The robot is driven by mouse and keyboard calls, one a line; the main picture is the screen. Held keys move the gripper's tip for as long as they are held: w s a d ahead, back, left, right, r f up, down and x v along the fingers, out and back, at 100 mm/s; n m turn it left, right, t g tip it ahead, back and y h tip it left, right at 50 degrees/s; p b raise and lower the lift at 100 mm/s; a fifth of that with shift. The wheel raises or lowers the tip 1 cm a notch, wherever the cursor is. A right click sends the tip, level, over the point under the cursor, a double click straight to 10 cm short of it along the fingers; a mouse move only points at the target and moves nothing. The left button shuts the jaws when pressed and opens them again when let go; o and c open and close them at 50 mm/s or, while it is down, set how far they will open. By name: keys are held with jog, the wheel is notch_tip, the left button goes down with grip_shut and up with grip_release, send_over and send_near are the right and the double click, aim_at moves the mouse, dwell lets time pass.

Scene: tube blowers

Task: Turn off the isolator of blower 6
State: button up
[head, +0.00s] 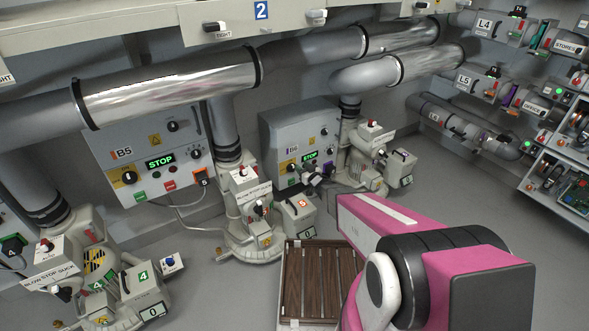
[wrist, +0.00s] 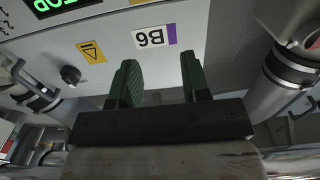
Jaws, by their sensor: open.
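The blower 6 panel (head: 275,137) is a grey box with a lit green STOP display (head: 310,156). Its isolator (head: 291,167) is a black rotary handle on a yellow plate, low on the panel's left side; its setting is too small to tell. In the upside-down wrist view the B6 label (wrist: 154,37) is in front of my gripper (wrist: 156,60), and only a sliver of yellow, likely the isolator plate, shows at the top edge. My gripper is open, with nothing between its green fingers. In the head view my gripper (head: 312,178) is small and dark at the panel's lower edge.
The B5 panel (head: 147,177) stands to the left, with its own yellow isolator (head: 127,177). Pipes and blower housings (head: 375,150) flank the B6 panel. A slatted wooden pallet (head: 292,285) lies on the floor below. Open floor shows at right of centre.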

send_near(292, 169)
jog(key=w+r, duration=0.1)
jog(key=w, duration=0.1)
jog(key=x, duration=0.7)
jog(key=shift+a+r, duration=0.2)
jog(key=shift+r, duration=0.1)
grip_shut()
